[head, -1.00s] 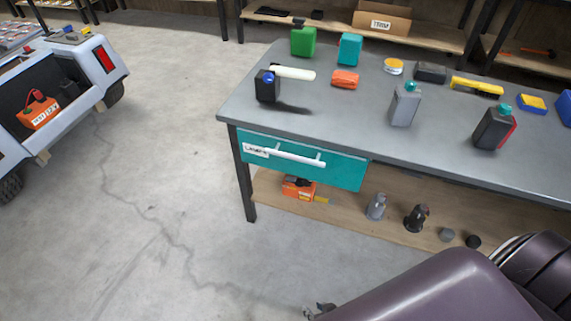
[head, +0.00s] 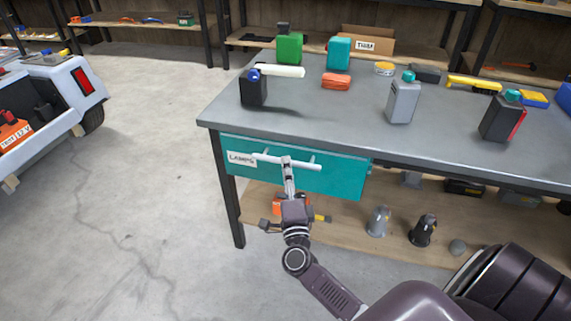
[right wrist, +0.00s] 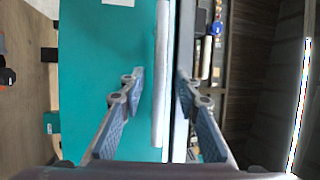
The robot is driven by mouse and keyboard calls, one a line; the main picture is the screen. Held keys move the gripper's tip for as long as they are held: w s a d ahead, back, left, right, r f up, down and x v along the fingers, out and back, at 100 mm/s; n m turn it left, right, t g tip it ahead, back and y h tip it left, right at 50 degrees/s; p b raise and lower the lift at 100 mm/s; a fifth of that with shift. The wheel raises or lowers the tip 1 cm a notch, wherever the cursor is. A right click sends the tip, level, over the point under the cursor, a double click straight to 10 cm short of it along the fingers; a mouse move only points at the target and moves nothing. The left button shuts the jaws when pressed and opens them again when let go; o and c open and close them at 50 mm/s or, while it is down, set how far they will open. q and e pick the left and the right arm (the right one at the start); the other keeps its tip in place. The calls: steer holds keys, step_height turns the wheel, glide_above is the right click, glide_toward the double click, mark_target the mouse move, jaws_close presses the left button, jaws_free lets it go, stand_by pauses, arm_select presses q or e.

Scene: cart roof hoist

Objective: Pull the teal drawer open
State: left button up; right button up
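The teal drawer (head: 335,177) hangs under the workbench top and looks shut. A white label reading LAMPS and a white bar handle (head: 308,165) are on its front. My right gripper (head: 287,163) is at the handle, reaching up from below. In the right wrist view the teal drawer front (right wrist: 95,90) fills the left part. The handle bar (right wrist: 160,60) lies between the two fingers of my right gripper (right wrist: 160,82), with gaps on both sides. The fingers are open; I cannot tell how deep the bar sits between them. My left gripper is not in view.
The workbench top (head: 325,115) carries bottles, boxes and tools, with a black container (head: 254,92) near its left front. The lower shelf (head: 345,230) holds several small items. A white cart (head: 75,90) stands at far left. Floor before the drawer is clear.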

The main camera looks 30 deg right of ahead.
steer(key=shift+x, duration=1.6)
steer(key=shift+c, duration=0.4)
steer(key=shift+f, duration=0.1)
jaws_close()
